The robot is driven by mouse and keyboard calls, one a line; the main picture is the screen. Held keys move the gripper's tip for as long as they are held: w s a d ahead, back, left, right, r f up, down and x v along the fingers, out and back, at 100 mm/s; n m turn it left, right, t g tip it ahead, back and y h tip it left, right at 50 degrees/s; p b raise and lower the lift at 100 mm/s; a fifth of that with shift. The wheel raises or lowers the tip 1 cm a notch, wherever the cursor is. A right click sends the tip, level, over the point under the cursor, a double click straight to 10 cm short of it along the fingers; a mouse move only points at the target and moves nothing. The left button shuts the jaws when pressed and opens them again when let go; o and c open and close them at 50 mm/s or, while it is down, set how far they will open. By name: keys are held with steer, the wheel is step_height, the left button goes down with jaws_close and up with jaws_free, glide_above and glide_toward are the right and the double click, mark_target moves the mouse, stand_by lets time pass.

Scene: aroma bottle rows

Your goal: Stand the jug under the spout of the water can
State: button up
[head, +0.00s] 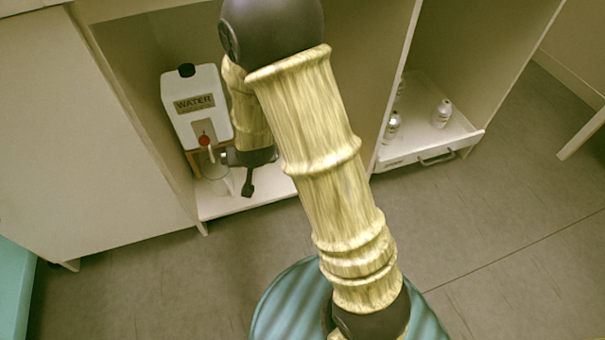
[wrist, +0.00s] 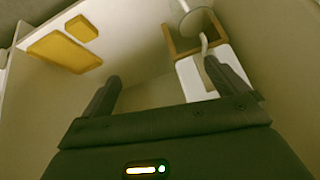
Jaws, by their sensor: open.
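The white water can (head: 195,104) stands in the left cupboard bay on a wooden stand (head: 193,160), its red tap (head: 204,141) and spout at the lower front. A clear jug (head: 216,172) stands upright on the cupboard floor, below and close to the spout; exact alignment is hard to judge. My gripper (head: 248,174) is just right of the jug, open and apparently empty. In the wrist view its two fingers (wrist: 164,84) are spread, with the jug's pale round outline (wrist: 191,22) beyond the right finger. The can (wrist: 192,80) and stand (wrist: 180,42) show there too.
Small bottles (head: 441,113) stand on a pull-out tray (head: 462,137) in the right bay. A divider (head: 396,85) separates the bays. The cupboard's left side panel is near the can. Two yellow blocks (wrist: 62,52) show in the wrist view. The floor in front is clear.

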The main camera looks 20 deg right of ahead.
steer(key=s+d+r+g, duration=0.1)
steer(key=s+d+r, duration=0.2)
steer(key=s, duration=0.2)
steer(key=s+d+r+n+g, duration=0.1)
steer(key=s+d+r+g, duration=0.1)
steer(key=s, duration=0.3)
steer(key=s+d+r+g, duration=0.1)
steer(key=s+d+r, duration=0.2)
steer(key=s, duration=0.3)
steer(key=shift+d+r+n, duration=0.4)
